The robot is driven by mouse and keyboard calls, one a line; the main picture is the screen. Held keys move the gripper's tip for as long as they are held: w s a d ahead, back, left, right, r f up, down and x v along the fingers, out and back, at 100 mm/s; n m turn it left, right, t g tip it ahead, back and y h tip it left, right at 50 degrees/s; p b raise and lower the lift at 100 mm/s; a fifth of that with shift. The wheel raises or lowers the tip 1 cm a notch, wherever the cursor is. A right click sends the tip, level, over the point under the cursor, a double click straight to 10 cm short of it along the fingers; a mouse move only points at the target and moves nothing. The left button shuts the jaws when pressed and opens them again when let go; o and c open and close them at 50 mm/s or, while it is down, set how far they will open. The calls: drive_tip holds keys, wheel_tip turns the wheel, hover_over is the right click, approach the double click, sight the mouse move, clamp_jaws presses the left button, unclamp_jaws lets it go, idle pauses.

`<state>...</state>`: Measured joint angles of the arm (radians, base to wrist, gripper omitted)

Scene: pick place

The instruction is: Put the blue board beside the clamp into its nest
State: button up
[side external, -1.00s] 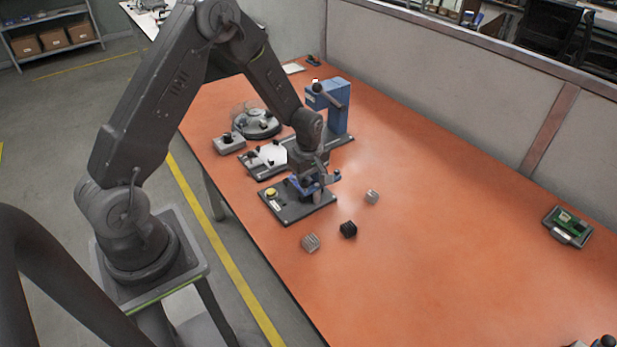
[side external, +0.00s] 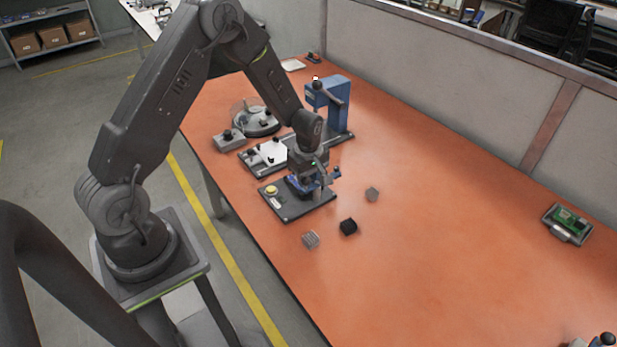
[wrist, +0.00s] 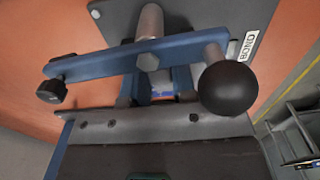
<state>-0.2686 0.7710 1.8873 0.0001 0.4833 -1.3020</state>
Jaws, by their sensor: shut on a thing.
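My gripper (side external: 309,183) is low over a dark fixture plate (side external: 283,206) with a yellow button. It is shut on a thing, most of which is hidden. In the wrist view a small bright blue piece (wrist: 161,94) shows in the gap beneath the clamp bar; it may be the blue board. The clamp's blue bar (wrist: 110,62) crosses close above that gap. It has a black ball knob (wrist: 228,88) at the right and a small black knob at the left. A grey plate labelled BOND (wrist: 248,47) lies below. I cannot make out the nest or whether the board touches it.
A blue press (side external: 337,100) stands behind the gripper. Grey fixtures with a round part (side external: 256,121) lie at the back left. Small finned blocks, one black (side external: 348,227), lie in front. A green board in a tray (side external: 567,225) is far right. The table's middle right is clear.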

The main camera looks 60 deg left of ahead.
idle(0.3)
drive_tip(key=o, duration=0.9)
drive_tip(key=c, duration=0.4)
drive_tip(key=shift+r, duration=3.45)
